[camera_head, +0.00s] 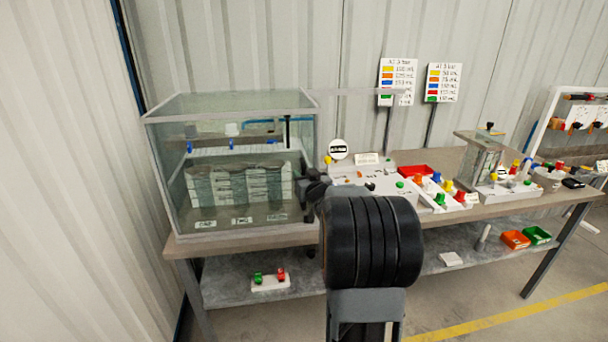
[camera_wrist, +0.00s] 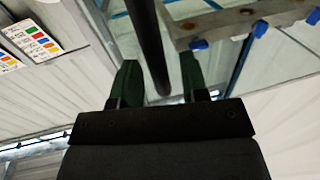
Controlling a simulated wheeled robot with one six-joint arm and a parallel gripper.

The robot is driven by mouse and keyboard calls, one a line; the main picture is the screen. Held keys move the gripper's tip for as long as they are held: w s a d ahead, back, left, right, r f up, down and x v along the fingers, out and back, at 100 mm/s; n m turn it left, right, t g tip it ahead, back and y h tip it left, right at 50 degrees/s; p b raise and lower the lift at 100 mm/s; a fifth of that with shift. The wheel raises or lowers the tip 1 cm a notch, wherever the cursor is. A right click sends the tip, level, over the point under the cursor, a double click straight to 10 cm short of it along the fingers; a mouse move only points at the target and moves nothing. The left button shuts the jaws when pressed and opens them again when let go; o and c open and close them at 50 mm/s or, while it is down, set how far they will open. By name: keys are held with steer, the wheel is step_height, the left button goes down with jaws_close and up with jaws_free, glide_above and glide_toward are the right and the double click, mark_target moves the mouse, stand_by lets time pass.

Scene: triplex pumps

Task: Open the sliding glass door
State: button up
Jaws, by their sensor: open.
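The glass cabinet (camera_head: 236,105) stands at the left end of the bench. Its clear front pane (camera_head: 225,215) appears to cover the front; its edges are hard to make out. My gripper (camera_head: 308,188) is at the cabinet's right front, largely hidden by my wrist in the head view. In the wrist view my gripper (camera_wrist: 159,72) is open, with green fingers on either side of the black handle bar (camera_wrist: 149,40). Gaps show between the bar and both fingers.
Blue-tipped fittings (camera_wrist: 255,30) on a rail are inside the cabinet. To the right, the bench carries a white panel with coloured knobs (camera_head: 440,195), a red bin (camera_head: 416,170) and a smaller clear box (camera_head: 482,160). A corrugated wall (camera_head: 60,200) is close on the left.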

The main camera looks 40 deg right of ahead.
steer(key=shift+w, duration=0.35)
jaws_close()
stand_by(0.4)
